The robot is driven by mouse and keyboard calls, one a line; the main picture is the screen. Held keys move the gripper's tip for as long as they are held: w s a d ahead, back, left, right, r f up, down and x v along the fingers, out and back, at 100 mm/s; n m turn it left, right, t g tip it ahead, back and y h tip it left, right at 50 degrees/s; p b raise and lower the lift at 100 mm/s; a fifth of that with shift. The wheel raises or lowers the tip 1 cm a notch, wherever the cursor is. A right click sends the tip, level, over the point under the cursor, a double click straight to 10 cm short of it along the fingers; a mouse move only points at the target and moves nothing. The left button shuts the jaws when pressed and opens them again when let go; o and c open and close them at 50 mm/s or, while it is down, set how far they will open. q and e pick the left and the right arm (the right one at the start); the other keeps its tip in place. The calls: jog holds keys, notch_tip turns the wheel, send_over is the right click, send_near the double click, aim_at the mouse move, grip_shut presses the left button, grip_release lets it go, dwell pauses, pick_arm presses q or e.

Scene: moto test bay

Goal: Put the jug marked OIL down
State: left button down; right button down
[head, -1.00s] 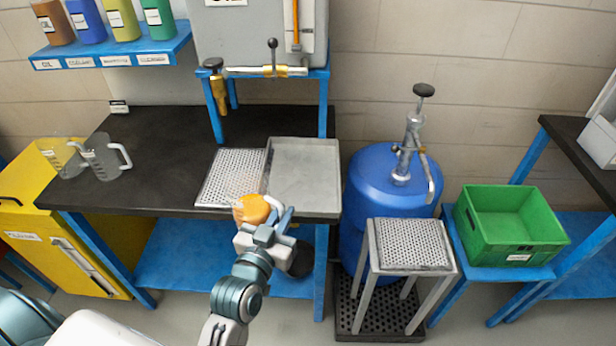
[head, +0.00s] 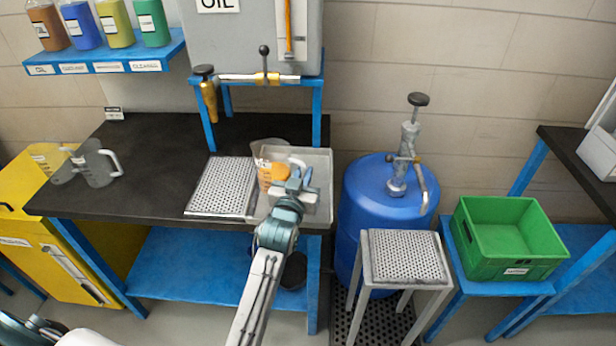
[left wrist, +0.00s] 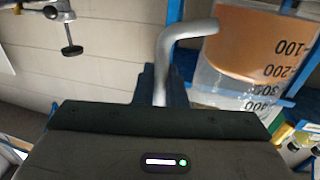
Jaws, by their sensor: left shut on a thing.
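A clear measuring jug with orange-brown liquid (head: 266,175) shows at the bench's front, over the seam between the perforated drain plate (head: 222,187) and the grey metal tray (head: 318,208). I cannot tell whether its base touches anything. My left gripper (head: 296,184) is shut on its grey handle, partly hiding the jug. In the left wrist view the handle (left wrist: 188,32) runs down between the fingers, and the jug wall (left wrist: 245,60) shows volume marks. I cannot read an OIL mark on the jug. My right gripper is not in view.
Two clear jugs (head: 97,164) stand at the bench's left end. The grey OIL tank (head: 250,40) with its brass tap (head: 208,95) stands behind on a blue frame. A blue drum (head: 375,190), a perforated stand (head: 405,255) and a green crate (head: 508,240) are to the right. The bench's middle is clear.

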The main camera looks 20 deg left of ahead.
pick_arm(q)
jog(key=w+f, duration=0.1)
jog(key=w+f+p, duration=0.1)
jog(key=f, duration=0.1)
jog(key=shift+w+d+f, duration=0.1)
jog(key=shift+d+f, duration=0.1)
jog(key=shift+f, duration=0.2)
jog(key=c, duration=1.5)
grip_release()
